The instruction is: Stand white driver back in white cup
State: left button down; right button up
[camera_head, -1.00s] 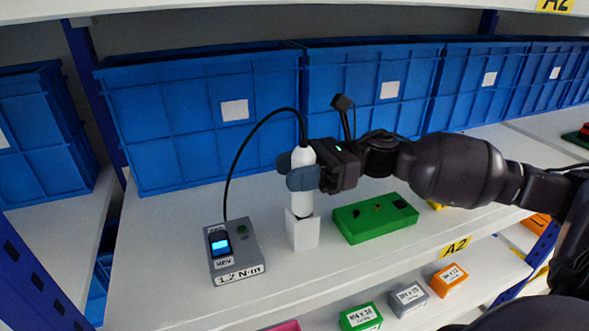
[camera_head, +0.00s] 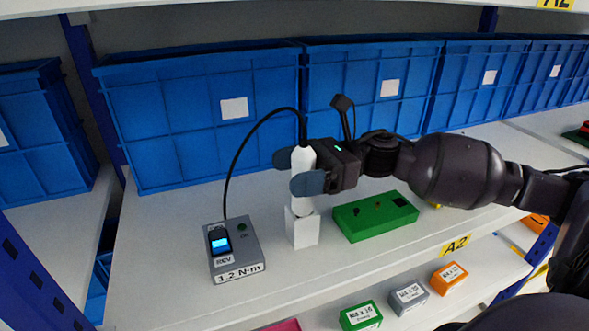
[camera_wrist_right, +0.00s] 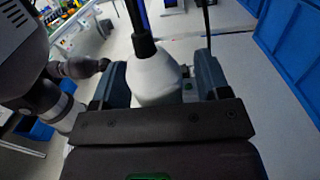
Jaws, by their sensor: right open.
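The white driver (camera_head: 302,182) stands upright with its lower end in the white cup (camera_head: 303,229), a square block-like holder on the shelf. A black cable leaves the driver's top and curves left to the grey control box (camera_head: 236,250). My right gripper (camera_head: 296,171) is open around the driver's upper body, one finger behind it and one in front. In the right wrist view the driver (camera_wrist_right: 153,75) stands between the spread fingers (camera_wrist_right: 160,82), with gaps at its sides. How deep the driver sits is hidden inside the cup. My left gripper is not in view.
A green block (camera_head: 374,216) with small parts lies just right of the cup. Blue bins (camera_head: 200,125) line the back of the shelf. Small labelled boxes (camera_head: 408,297) sit on the lower shelf. The shelf between the control box and bins is clear.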

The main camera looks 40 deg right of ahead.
jog(key=v, duration=1)
jog(key=shift+d, duration=0.4)
